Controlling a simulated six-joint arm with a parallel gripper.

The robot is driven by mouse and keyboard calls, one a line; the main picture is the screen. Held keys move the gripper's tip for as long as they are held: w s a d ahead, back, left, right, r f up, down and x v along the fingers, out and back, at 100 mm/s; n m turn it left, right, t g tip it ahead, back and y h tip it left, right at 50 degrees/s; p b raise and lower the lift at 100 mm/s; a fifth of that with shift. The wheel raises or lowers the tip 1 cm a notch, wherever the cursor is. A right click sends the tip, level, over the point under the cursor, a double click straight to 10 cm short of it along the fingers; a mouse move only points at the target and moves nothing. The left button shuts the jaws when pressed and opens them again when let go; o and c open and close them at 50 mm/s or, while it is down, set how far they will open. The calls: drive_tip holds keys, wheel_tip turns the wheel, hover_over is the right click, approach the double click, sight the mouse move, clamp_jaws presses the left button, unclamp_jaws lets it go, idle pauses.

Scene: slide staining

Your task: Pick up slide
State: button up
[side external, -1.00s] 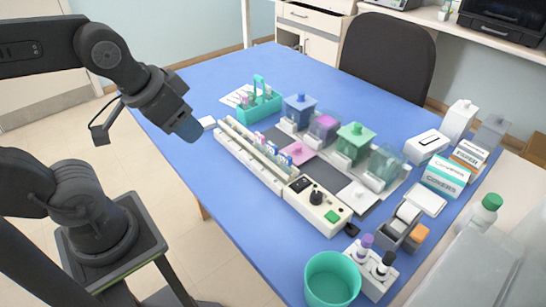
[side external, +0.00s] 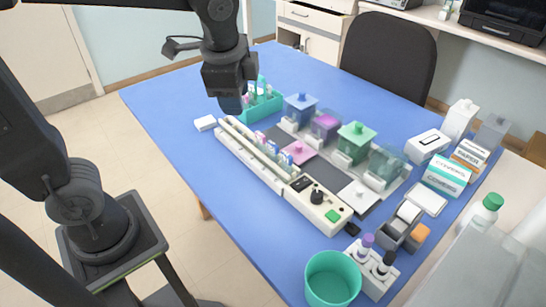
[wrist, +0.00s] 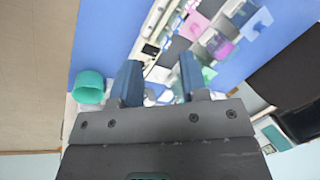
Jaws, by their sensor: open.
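My gripper (side external: 231,104) points down over the far left of the blue table, above the far end of the long white slide rack (side external: 252,160) and just in front of the teal rack (side external: 268,108). In the wrist view my gripper (wrist: 160,64) has its two blue fingers apart with nothing between them. Several small slides with blue and pink ends (side external: 285,157) stand in the white rack near its middle. Small upright pieces stand in the teal rack, partly hidden by my gripper. I cannot tell which slide the task means.
Staining jars with blue (side external: 300,101), purple and green lids (side external: 356,135) stand right of the rack. A white control box (side external: 318,205), a teal cup (side external: 332,279) and bottles are nearer. A small white block (side external: 205,123) lies left. The table's left side is clear.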

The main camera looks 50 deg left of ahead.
drive_tip(key=w+d+f+m+g+y, duration=0.2)
drive_tip(key=w+d+f+m+y, duration=0.15)
drive_tip(key=w+m, duration=0.5)
hover_over(273, 144)
drive_tip(key=d, duration=0.1)
drive_tip(key=shift+h, duration=0.35)
drive_tip(key=f, duration=0.8)
drive_tip(key=shift+w+d+f, duration=0.15)
drive_tip(key=shift+w+f, duration=0.05)
drive_tip(key=shift+s+d+x, duration=0.1)
drive_tip(key=shift+d+x, duration=0.05)
drive_tip(key=shift+x, duration=1.2)
drive_tip(key=shift+s+d+x, duration=0.15)
drive_tip(key=shift+d+x, duration=0.05)
drive_tip(key=shift+x, duration=1.1)
drive_tip(key=shift+f, duration=0.15)
clamp_jaws()
